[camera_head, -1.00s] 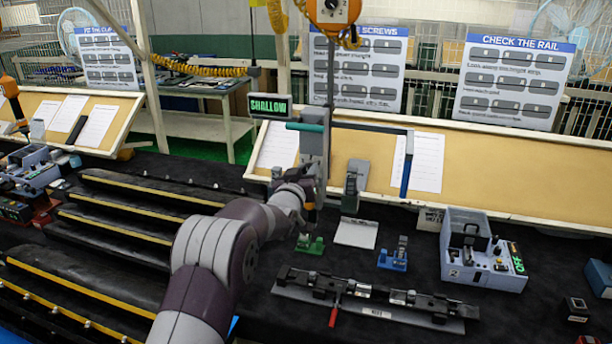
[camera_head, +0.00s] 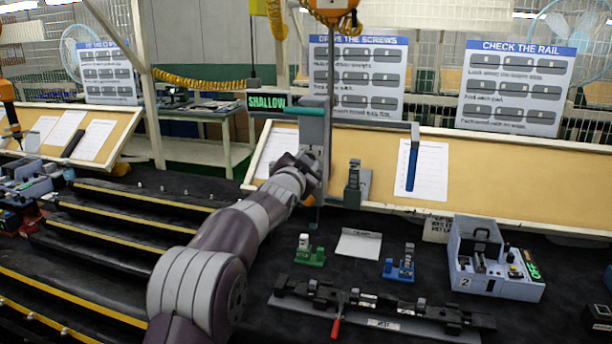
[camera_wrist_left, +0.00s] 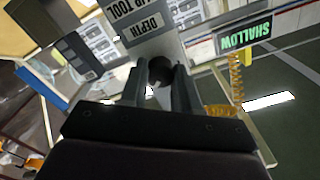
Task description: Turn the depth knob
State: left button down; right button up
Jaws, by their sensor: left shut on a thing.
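The tool stand (camera_head: 313,140) is a tall grey post at the panel's front. A display reading SHALLOW (camera_head: 267,102) sits at its upper left. In the left wrist view, a round dark depth knob (camera_wrist_left: 160,70) sits below the DEPTH label (camera_wrist_left: 141,28). My left gripper (camera_wrist_left: 162,82) is shut on this knob, one finger on each side. In the head view my left arm reaches up to the post, and its wrist hides the knob and fingers. The display also shows in the left wrist view (camera_wrist_left: 243,34). My right gripper is not in view.
A rail fixture with a red lever (camera_head: 336,328) lies on the dark table in front. Green (camera_head: 309,252) and blue (camera_head: 399,265) small holders stand behind it. A grey box with switches (camera_head: 494,262) is at right. Yellow-edged black steps (camera_head: 120,215) lie left.

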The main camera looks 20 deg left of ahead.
pick_arm(q)
jog(key=shift+m+b, duration=0.65)
jog(key=shift+m, duration=0.35)
jog(key=c, duration=0.8)
grip_release()
jog(key=s+b, duration=0.1)
jog(key=s, duration=0.3)
jog(key=s+b, duration=0.2)
jog(key=s, duration=0.2)
jog(key=s+b, duration=0.2)
jog(key=s, duration=0.2)
jog(key=shift+s+a, duration=0.25)
jog(key=shift+s, duration=0.1)
